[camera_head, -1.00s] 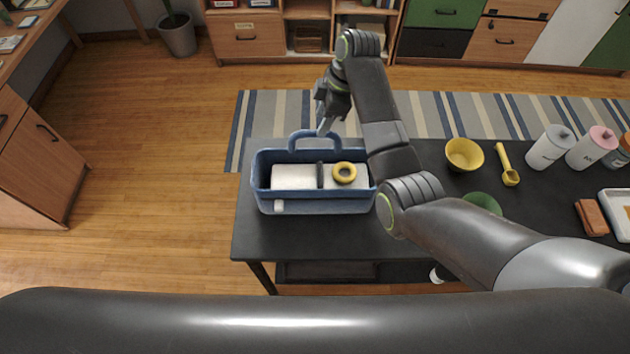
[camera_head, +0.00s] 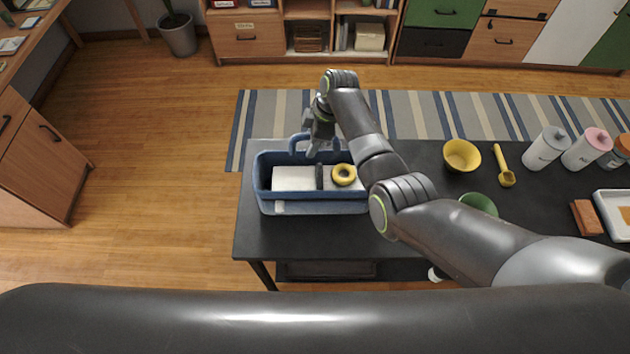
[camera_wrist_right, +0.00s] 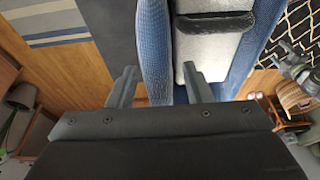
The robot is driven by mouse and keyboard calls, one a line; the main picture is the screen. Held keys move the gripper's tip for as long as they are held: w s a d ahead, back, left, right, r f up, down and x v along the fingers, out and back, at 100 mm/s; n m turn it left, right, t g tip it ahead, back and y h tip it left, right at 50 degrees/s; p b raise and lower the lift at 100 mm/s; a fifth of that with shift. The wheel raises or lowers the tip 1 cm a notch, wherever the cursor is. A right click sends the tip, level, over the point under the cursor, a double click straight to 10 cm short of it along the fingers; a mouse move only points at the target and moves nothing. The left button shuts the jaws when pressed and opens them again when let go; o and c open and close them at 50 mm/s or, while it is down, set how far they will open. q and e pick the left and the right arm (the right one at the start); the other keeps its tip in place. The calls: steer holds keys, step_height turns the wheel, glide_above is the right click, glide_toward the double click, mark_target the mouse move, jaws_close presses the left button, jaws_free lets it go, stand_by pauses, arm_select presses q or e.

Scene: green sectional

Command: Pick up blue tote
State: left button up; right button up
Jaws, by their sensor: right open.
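Contact cannot be told.
The black table (camera_head: 300,238) also carries a yellow bowl (camera_head: 462,155), a yellow scoop (camera_head: 503,166), a green bowl (camera_head: 479,203), a white canister (camera_head: 546,148), a pink-lidded canister (camera_head: 587,149), a brown block (camera_head: 586,217) and a white tray (camera_head: 606,206).

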steer(key=shift+f, duration=0.25)
stand_by(0.5)
jaws_close()
stand_by(0.4)
steer(key=shift+r, duration=0.15)
step_height(320, 180, up, 10)
steer(key=shift+r+b, duration=0.1)
steer(key=shift+b, duration=0.8)
steer(key=shift+r, duration=0.1)
steer(key=shift+p, duration=0.55)
steer(key=shift+s, duration=0.1)
